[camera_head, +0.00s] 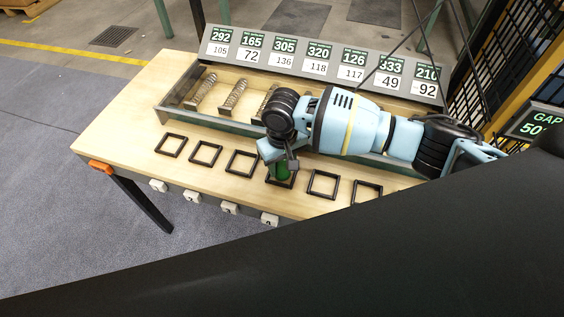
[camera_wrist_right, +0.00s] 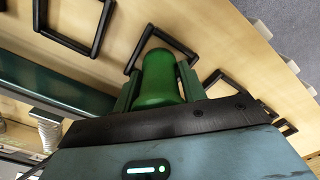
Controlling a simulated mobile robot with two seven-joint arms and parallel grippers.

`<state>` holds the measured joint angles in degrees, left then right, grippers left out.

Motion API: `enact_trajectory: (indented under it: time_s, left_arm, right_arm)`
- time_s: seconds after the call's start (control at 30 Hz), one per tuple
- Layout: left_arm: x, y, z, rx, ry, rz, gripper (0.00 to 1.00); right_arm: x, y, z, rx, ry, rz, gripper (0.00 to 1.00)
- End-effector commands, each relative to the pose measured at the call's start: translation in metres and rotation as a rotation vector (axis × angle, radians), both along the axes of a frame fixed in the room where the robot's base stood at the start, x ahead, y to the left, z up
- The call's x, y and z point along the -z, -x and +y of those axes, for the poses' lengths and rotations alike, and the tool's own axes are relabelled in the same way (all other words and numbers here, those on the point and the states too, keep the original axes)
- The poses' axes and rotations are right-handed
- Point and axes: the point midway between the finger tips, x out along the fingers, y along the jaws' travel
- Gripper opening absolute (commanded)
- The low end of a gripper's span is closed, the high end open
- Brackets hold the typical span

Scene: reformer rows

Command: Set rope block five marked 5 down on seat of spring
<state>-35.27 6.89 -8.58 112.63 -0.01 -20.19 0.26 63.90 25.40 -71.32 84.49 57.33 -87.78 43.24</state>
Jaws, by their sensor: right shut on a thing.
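My right gripper (camera_head: 281,160) is shut on a green block (camera_head: 283,171) at the row of black square frames, over the fourth frame from the left (camera_head: 280,184). In the right wrist view the block shows as a green cylinder (camera_wrist_right: 159,79) between the jaws (camera_wrist_right: 160,86), with a black square frame (camera_wrist_right: 146,38) just beyond it. I cannot see a number on the block. I cannot tell whether it touches the table. Coil springs (camera_head: 235,95) lie in a long tray (camera_head: 180,106) behind the frames. My left gripper is not in view.
Other empty square frames (camera_head: 205,153) (camera_head: 322,184) stand on the wooden table (camera_head: 125,130). White tags (camera_head: 229,208) with marks line its front edge. A sloped board (camera_head: 330,65) with number cards stands behind the tray. My right arm hides the tray's right part.

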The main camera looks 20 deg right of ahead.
Motion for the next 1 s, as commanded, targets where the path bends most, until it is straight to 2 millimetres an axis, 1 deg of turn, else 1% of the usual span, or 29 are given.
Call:
enact_trajectory:
  time_s: [0.03, 0.07, 0.2, 0.23, 0.5, 0.63, 0.77, 1.0]
  left_arm:
    - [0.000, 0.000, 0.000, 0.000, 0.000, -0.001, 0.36]
    - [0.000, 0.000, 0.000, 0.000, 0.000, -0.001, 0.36]
    - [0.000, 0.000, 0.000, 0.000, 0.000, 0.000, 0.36]
    - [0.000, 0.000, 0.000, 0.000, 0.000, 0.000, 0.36]
    - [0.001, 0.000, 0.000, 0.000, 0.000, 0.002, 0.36]
    - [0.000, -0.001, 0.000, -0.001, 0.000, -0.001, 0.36]
    - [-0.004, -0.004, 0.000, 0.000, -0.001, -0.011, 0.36]
    - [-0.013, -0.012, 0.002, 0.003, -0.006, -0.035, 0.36]
  right_arm:
    - [0.001, 0.000, 0.000, 0.000, -0.001, -0.001, 0.08]
    - [0.002, 0.000, 0.000, 0.000, -0.001, 0.000, 0.42]
    - [0.002, 0.000, 0.000, 0.000, 0.000, 0.000, 0.61]
    - [0.002, 0.000, 0.000, 0.000, 0.000, 0.000, 0.63]
    - [0.001, 0.000, 0.000, 0.000, 0.000, 0.000, 0.63]
    - [-0.007, 0.000, 0.000, 0.001, 0.001, -0.001, 0.63]
    - [-0.028, -0.001, 0.000, 0.000, -0.002, -0.004, 0.63]
    - [-0.078, -0.001, 0.000, -0.001, -0.001, -0.006, 0.63]
